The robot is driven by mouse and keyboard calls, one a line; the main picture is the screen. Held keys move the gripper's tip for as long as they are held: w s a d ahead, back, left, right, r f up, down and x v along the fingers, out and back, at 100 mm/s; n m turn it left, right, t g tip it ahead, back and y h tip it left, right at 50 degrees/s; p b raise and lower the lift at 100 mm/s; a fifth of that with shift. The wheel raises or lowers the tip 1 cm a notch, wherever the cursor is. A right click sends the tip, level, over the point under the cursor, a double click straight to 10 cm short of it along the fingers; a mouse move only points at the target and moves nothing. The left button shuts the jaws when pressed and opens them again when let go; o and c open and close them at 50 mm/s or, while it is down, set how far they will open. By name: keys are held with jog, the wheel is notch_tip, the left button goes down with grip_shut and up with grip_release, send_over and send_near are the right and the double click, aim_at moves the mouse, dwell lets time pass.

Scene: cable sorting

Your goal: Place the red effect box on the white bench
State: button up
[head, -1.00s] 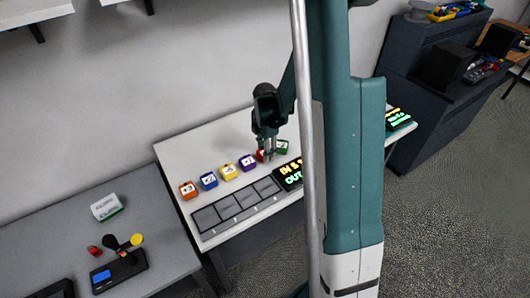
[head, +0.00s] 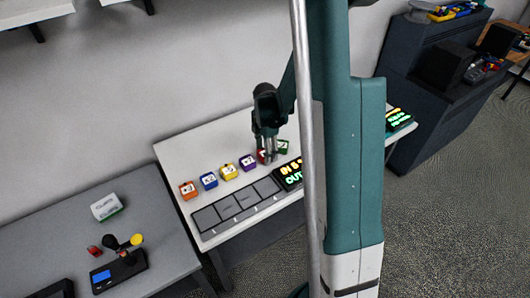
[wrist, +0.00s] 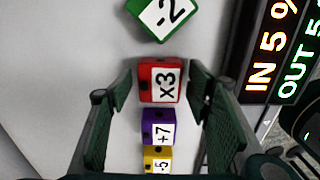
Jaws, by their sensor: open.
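The red effect box (wrist: 159,80), marked "x3", rests on the white bench (head: 185,153). In the wrist view it lies between the fingers of my gripper (wrist: 158,98), near the tips, with a gap on each side. My gripper is open. In the head view my gripper (head: 268,158) is low over the row of boxes and partly hides the red box (head: 262,156).
A green box (wrist: 162,16) is just beyond the red one; purple (wrist: 158,127) and yellow (wrist: 157,158) boxes follow on the near side. A lit sign (head: 289,175) and grey pads (head: 235,206) lie in front.

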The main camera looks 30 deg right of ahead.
aim_at(264, 153)
notch_tip(264, 153, up, 12)
jog(key=shift+p, duration=0.4)
dwell(0.4)
dwell(0.6)
jog(key=s+a+r+m+t, duration=0.3)
jog(key=s+a+r+m, duration=0.55)
jog(key=a+r, duration=0.45)
jog(key=s+a+r+m+t, duration=0.2)
jog(key=s+a+m, duration=0.2)
jog(key=s, duration=0.3)
jog(key=s+a+r+m+t, duration=0.2)
jog(key=s+a+r+m, duration=0.1)
jog(key=s+a+m, duration=0.2)
jog(key=shift+s+a+r, duration=0.2)
jog(key=shift+s+r, duration=0.15)
jog(key=shift+s, duration=1)
